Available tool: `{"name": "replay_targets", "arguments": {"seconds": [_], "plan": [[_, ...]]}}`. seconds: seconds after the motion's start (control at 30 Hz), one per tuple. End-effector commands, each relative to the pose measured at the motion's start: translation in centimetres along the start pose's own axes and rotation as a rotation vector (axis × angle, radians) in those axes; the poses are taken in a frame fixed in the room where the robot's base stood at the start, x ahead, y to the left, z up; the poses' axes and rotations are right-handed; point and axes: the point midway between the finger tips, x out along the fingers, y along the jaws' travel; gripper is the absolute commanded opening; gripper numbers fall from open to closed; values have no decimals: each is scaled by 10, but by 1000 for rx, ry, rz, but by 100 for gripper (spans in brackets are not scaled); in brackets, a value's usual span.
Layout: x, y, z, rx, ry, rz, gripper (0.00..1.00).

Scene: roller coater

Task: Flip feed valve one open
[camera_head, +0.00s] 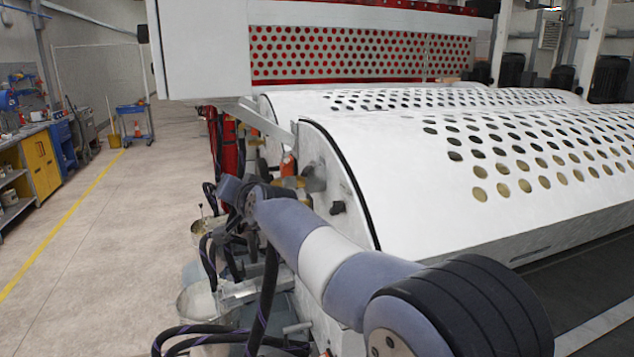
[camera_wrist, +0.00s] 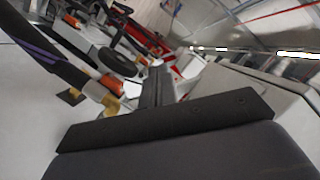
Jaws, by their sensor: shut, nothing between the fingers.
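My gripper (camera_wrist: 157,85) shows in the wrist view as dark fingers, shut and empty, pointing at the side of the coater. Just left of the fingers is a brass and orange fitting (camera_wrist: 112,88) on a dark hose. A second, smaller orange piece (camera_wrist: 143,60) lies beyond the fingertips. I cannot tell which of these is feed valve one, or how its handle is set. In the head view, an orange part (camera_head: 289,164) shows on the coater's side, by my wrist. My arm hides much of that area, and the fingertips cannot be made out there.
The white perforated coater cover (camera_head: 420,165) fills the right side. Dark hoses (camera_head: 268,290) hang by my arm, near a bucket (camera_head: 197,302). Open floor with a yellow line lies left; a yellow cabinet (camera_head: 40,165) and blue cart (camera_head: 135,125) stand farther back.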

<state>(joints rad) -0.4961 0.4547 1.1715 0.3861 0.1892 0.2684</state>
Motion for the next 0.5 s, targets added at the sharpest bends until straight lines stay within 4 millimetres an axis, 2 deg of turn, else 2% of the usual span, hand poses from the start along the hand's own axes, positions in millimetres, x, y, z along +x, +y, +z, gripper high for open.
{"name": "replay_targets", "arguments": {"seconds": [0.17,0.3,0.5], "plan": [[-40,22,-30,329,181,-28,0],[-74,51,-50,578,334,-23,0],[-117,94,-64,840,516,8,0]]}}
